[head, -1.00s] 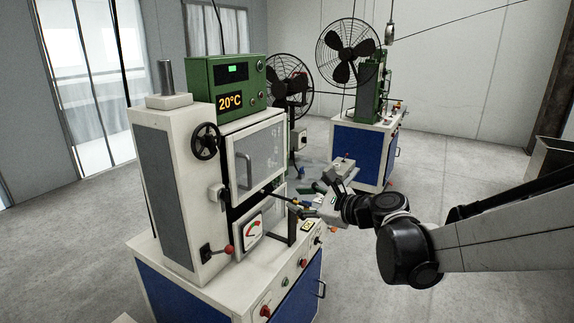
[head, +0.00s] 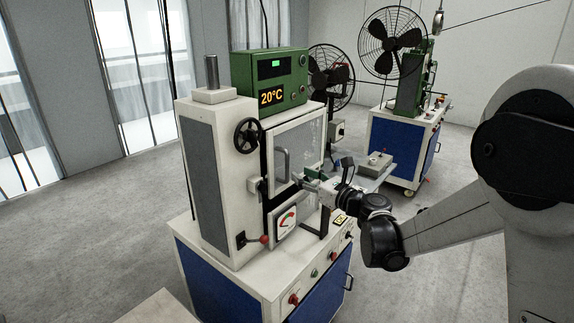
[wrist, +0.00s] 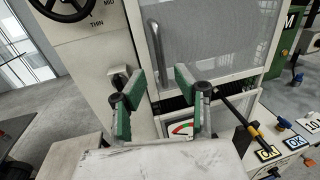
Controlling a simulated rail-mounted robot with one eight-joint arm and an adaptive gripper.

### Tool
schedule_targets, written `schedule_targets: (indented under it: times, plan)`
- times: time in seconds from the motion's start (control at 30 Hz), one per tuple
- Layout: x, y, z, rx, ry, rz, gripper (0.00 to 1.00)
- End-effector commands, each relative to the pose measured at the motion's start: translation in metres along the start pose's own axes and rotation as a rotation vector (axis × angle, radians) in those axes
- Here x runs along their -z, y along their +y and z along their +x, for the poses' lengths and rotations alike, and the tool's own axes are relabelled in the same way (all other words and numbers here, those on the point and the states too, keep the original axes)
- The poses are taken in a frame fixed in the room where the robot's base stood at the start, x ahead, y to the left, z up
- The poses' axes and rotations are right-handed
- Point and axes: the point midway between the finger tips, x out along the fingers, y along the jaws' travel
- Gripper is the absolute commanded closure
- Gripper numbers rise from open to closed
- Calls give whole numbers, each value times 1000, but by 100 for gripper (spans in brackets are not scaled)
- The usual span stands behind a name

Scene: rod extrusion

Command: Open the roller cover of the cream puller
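The cream puller (head: 215,185) stands at the centre in the head view, a tall cream machine on a blue-sided base. Its cover (head: 306,138) is a cream-framed door with a grey window and an upright bar handle (head: 283,164); it looks shut. In the wrist view the cover (wrist: 205,45) fills the upper middle, with the handle (wrist: 156,48) at its left. My gripper (wrist: 158,92) has its two green-padded fingers spread apart with nothing between them. It is in front of the cover's lower part, with the handle beyond and above the fingertips. Contact is not visible.
A dark bar (wrist: 236,118) slants at the right of my gripper. Fans (head: 392,42) and another machine (head: 402,140) stand behind. Floor at left is clear.

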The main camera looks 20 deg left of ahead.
Motion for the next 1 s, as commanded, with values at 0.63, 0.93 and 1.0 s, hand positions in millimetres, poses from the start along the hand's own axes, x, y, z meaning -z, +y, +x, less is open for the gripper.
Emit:
schedule_targets:
  times: [0.63, 0.93, 1.0]
  plan:
    - [0, 0, 78, 0, 0, -1, 70]
    - [0, 0, 78, 0, 0, -1, 78]
    - [0, 0, 78, 0, 0, -1, 87]
